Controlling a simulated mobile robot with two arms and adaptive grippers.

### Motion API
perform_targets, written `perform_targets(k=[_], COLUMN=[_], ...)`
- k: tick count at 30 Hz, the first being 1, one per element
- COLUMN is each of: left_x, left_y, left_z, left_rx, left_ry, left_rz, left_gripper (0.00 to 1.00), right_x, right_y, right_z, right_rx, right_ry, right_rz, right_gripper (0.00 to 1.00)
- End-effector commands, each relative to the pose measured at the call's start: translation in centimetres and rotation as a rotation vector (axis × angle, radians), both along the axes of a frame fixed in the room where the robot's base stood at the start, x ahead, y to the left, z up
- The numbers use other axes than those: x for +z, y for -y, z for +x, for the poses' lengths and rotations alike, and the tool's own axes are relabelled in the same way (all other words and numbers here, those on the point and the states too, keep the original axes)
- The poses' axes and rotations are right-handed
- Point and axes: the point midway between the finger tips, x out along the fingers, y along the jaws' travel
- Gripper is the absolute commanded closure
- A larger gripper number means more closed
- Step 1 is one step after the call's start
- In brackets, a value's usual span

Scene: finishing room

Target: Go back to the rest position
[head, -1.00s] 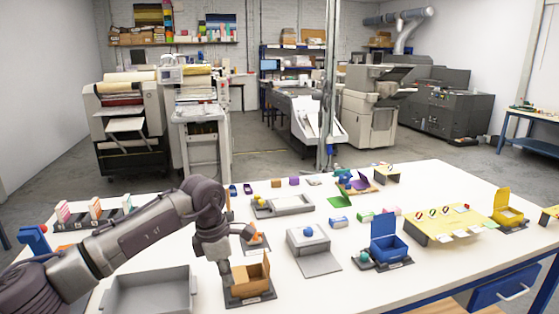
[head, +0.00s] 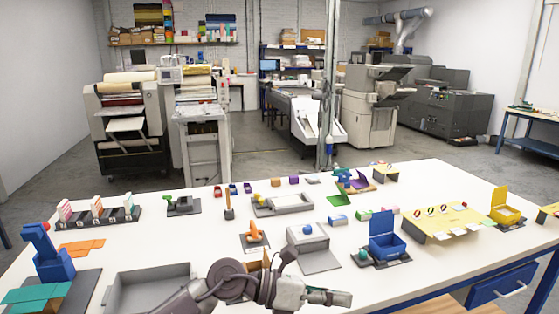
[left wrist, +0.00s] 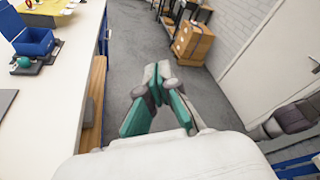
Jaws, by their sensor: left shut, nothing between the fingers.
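My left arm lies low across the front of the white worktable (head: 465,185) in the head view, folded near the bottom edge. My left gripper (head: 335,298) is at its right end, pointing right at the near side of the table. In the left wrist view, the left gripper (left wrist: 160,82) has its green-padded fingers together with nothing between them, over the grey floor beside the table. My right gripper does not show.
A grey tray (head: 125,292) and a blue press-like tool (head: 50,262) are at the near left. An open blue box (head: 388,248) and a yellow box (head: 505,208) stand right. Cardboard boxes (left wrist: 193,44) stand beyond clear floor in the wrist view.

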Motion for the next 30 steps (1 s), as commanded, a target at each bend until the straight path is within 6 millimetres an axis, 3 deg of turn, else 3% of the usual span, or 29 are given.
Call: perform_targets(k=[2,4,6,8,11,15,17,21,25,26,30], left_x=[3.2,5.8,7.0,6.8,3.7,-3.8,-7.3,-14.7,-18.9,-19.6,-21.8], left_y=[0.7,-0.6,-3.3,-6.6,-12.8,-20.4,-23.0,-27.3,-29.3,-29.6,-30.5], left_z=[-0.8,-0.1,1.2,2.5,4.0,2.8,1.2,-4.7,-10.1,-11.3,-16.0], left_rx=[0.117,0.25,0.399,0.539,0.798,1.153,1.3,1.638,1.877,-1.925,-1.882], left_ry=[-0.17,-0.336,-0.518,-0.684,-0.974,-1.336,-1.477,-1.768,-1.954,1.985,1.882], left_rz=[-0.286,-0.521,-0.736,-0.902,-1.139,-1.358,-1.419,-1.492,-1.495,1.492,1.3], left_gripper=[1.0,1.0,1.0,1.0,1.0,1.0,1.0,1.0,1.0,1.0,1.0], right_x=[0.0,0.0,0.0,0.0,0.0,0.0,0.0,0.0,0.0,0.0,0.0], right_y=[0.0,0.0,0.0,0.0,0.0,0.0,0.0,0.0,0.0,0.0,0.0], right_z=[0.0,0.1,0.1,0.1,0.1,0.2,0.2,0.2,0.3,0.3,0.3], right_rx=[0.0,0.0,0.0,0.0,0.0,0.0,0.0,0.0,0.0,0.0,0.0], right_ry=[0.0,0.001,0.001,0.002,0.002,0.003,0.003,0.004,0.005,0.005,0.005], right_rz=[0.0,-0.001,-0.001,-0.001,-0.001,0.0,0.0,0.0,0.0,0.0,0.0], right_gripper=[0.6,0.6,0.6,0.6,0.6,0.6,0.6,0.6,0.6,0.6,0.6])
